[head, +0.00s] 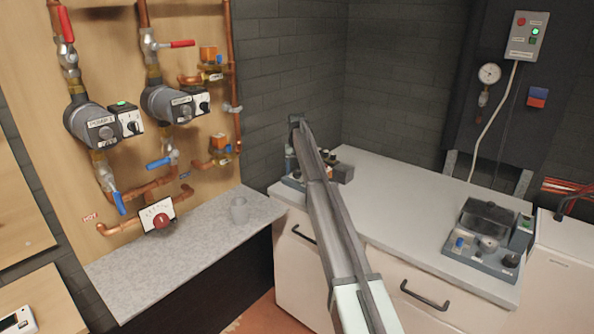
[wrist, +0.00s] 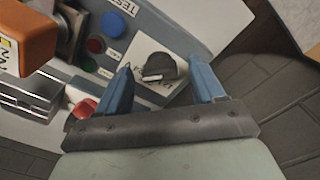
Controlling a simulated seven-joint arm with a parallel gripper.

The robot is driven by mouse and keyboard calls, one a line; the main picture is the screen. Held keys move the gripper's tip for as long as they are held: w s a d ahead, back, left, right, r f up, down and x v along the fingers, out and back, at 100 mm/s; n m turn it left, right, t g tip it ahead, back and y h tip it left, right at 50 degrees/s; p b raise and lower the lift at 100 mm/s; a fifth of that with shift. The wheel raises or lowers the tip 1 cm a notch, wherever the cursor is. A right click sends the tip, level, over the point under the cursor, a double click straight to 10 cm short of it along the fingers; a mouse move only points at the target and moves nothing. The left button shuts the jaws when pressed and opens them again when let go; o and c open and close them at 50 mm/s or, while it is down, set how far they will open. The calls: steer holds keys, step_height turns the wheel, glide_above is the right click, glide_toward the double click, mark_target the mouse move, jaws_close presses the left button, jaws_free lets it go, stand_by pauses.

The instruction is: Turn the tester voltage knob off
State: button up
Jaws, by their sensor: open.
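A black tester voltage knob (wrist: 163,67) sits on a white printed plate on the tester panel (wrist: 145,20), in the middle of the wrist view. A light edge shows on the knob's lower side; its setting is not readable. My gripper (wrist: 159,70) is open, with one blue finger on each side of the knob. The fingers look apart from the knob; whether they touch it or how deep they reach is unclear. In the head view, the tester (head: 292,184) is at the counter's left end, mostly hidden behind my arm, and the knob does not show.
A green button (wrist: 112,23), a blue button and a red button (wrist: 95,45) are beside the knob. An orange part (wrist: 25,40) and a red part (wrist: 84,106) are to the left. In the head view, another device (head: 485,240) stands at the counter's right; the counter's middle is clear.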

steer(key=shift+f, duration=0.1)
steer(key=shift+c, duration=0.3)
steer(key=c, duration=1)
steer(key=n, duration=0.8)
steer(key=shift+n, duration=0.3)
stand_by(0.3)
steer(key=o, duration=1.1)
steer(key=shift+c, duration=0.2)
